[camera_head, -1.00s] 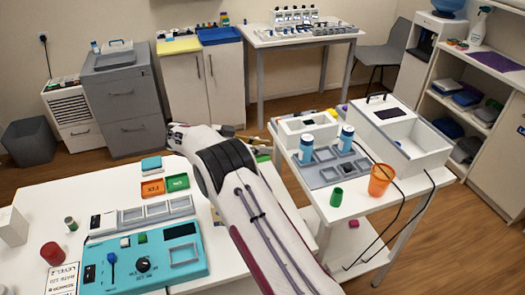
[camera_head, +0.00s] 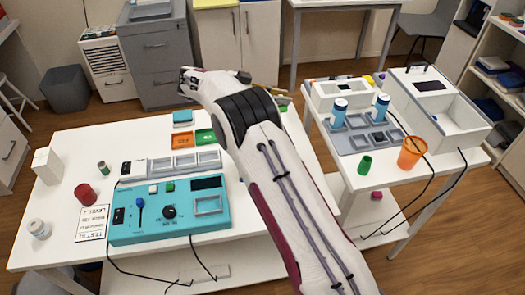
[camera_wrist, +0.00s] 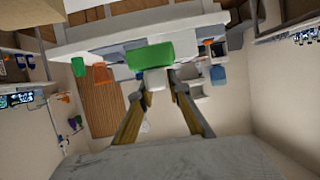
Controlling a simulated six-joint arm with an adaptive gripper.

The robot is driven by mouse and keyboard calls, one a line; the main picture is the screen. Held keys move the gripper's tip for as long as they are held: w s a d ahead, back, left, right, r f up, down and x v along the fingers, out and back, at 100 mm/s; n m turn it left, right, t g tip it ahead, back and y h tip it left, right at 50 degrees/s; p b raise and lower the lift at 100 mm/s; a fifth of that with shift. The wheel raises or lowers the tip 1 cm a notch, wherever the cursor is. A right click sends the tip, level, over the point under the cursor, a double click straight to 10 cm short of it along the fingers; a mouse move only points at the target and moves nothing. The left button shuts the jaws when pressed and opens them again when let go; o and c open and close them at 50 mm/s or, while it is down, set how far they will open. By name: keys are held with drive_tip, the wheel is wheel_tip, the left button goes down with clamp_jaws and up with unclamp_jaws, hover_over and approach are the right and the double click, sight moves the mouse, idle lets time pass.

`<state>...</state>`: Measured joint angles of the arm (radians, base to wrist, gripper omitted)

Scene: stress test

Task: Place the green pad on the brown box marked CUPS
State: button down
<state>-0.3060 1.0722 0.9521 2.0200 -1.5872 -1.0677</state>
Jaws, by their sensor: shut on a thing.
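In the wrist view my gripper (camera_wrist: 159,86) has its two fingers closed around a small white part at their tips. The green pad (camera_wrist: 150,55) shows just beyond this white part and seems joined to it, held clear in the air. No brown box with a readable CUPS mark shows in either view.
The white table (camera_head: 70,150) carries a teal control panel (camera_head: 150,228), an orange tray (camera_head: 182,139), a green tray (camera_head: 205,136) and a red cup (camera_head: 86,194). A white cart at right holds blue-capped bottles and an orange cup (camera_head: 411,152). Grey cabinets (camera_head: 152,60) stand behind.

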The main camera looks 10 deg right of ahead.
drive_tip(key=s+a+r+n+t, duration=0.2)
drive_tip(key=s+a+r, duration=0.2)
drive_tip(key=a+r, duration=0.2)
drive_tip(key=s+a+f+n+t+y, duration=0.1)
drive_tip(key=s+t, duration=0.1)
drive_tip(key=s, duration=0.5)
drive_tip(key=shift+s+f+n, duration=0.3)
drive_tip(key=shift+s, duration=0.05)
drive_tip(key=shift+a, duration=0.1)
drive_tip(key=shift+f, duration=3.15)
drive_tip(key=shift+f, duration=1.85)
drive_tip(key=shift+f, duration=0.15)
